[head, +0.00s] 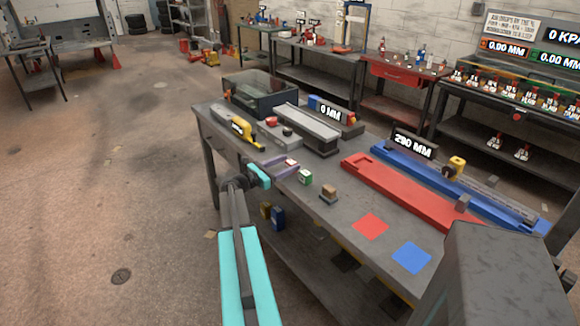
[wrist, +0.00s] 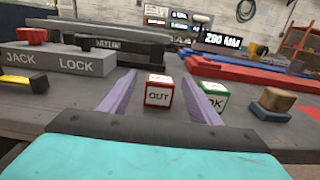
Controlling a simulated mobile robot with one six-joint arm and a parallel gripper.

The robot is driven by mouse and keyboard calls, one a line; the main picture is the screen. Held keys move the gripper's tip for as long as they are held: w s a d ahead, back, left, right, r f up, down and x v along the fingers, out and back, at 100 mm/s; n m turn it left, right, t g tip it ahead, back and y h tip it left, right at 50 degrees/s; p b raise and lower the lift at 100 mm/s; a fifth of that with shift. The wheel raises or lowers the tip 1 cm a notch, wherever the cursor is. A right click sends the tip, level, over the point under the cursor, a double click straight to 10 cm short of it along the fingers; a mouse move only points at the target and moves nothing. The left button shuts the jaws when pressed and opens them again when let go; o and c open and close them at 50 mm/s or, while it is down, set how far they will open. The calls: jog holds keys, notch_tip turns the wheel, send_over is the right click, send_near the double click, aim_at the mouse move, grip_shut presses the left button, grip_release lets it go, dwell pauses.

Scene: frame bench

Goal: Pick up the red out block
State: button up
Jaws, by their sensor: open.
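The red out block (wrist: 158,93) is a small red-edged cube with a white face reading "OUT". In the wrist view it stands on the bench between the two purple fingers of my gripper (wrist: 158,78), with a gap on each side. My gripper is open and low over the bench's near edge. In the head view the block (head: 291,162) shows small by the fingertips of my gripper (head: 284,167). The green "OK" block (wrist: 214,96) stands just right of the right finger, partly hidden by it; it also shows in the head view (head: 305,177).
A brown wooden block on a dark base (head: 328,194) stands right of the green block. A grey "JACK LOCK" block (wrist: 58,62) and a yellow tool (head: 243,131) lie to the left. Red (head: 370,226) and blue (head: 412,257) squares mark the bench at right.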

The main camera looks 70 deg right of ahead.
aim_at(290, 162)
jog(key=shift+x, duration=1)
jog(key=c, duration=1.2)
jog(key=shift+o, duration=0.2)
jog(key=shift+r, duration=0.1)
jog(key=shift+r+b, duration=0.85)
jog(key=shift+r, duration=4)
